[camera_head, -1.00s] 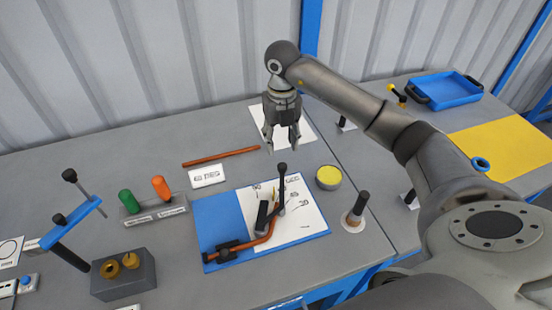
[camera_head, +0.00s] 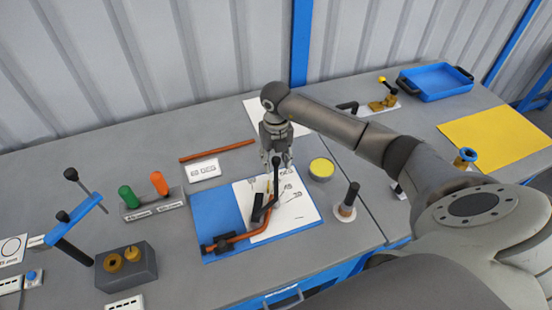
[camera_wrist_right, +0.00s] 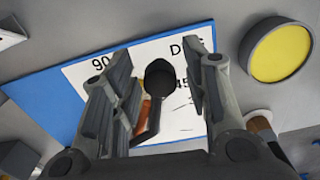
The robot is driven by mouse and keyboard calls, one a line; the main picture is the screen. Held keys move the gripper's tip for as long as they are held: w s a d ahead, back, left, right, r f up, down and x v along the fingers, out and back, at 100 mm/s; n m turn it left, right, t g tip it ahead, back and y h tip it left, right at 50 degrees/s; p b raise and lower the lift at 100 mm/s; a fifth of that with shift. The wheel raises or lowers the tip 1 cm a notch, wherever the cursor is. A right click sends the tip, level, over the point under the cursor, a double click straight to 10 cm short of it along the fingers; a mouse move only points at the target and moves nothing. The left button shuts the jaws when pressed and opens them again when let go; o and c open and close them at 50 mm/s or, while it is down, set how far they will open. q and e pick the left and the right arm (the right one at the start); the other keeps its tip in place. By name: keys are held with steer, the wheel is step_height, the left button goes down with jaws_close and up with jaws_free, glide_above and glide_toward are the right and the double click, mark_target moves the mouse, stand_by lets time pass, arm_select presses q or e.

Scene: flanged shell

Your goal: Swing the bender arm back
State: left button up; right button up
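The bender arm (camera_head: 275,179) is a dark lever with a round black knob, standing up from the bender on the blue board (camera_head: 213,208). In the right wrist view the bender arm's knob (camera_wrist_right: 160,76) shows between my two fingers. My right gripper (camera_head: 277,163) is open above and around the knob, with a gap on each side in the wrist view (camera_wrist_right: 158,95). A bent copper pipe (camera_head: 240,236) lies in the bender, its left end at a dark clamp (camera_head: 222,246). A white angle sheet (camera_head: 295,212) lies under the bender. My left gripper is not in view.
A yellow-topped round tin (camera_head: 321,169) and a dark-handled tool (camera_head: 348,198) stand right of the board. A straight copper rod (camera_head: 217,151) lies behind it. Green (camera_head: 127,196) and orange (camera_head: 159,183) handles stand left.

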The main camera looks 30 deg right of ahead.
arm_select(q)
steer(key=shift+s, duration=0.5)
arm_select(e)
steer(key=shift+r, duration=0.1)
jaws_close()
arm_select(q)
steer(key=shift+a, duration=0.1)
arm_select(e)
steer(key=shift+s+d, duration=0.1)
steer(key=shift+s, duration=0.05)
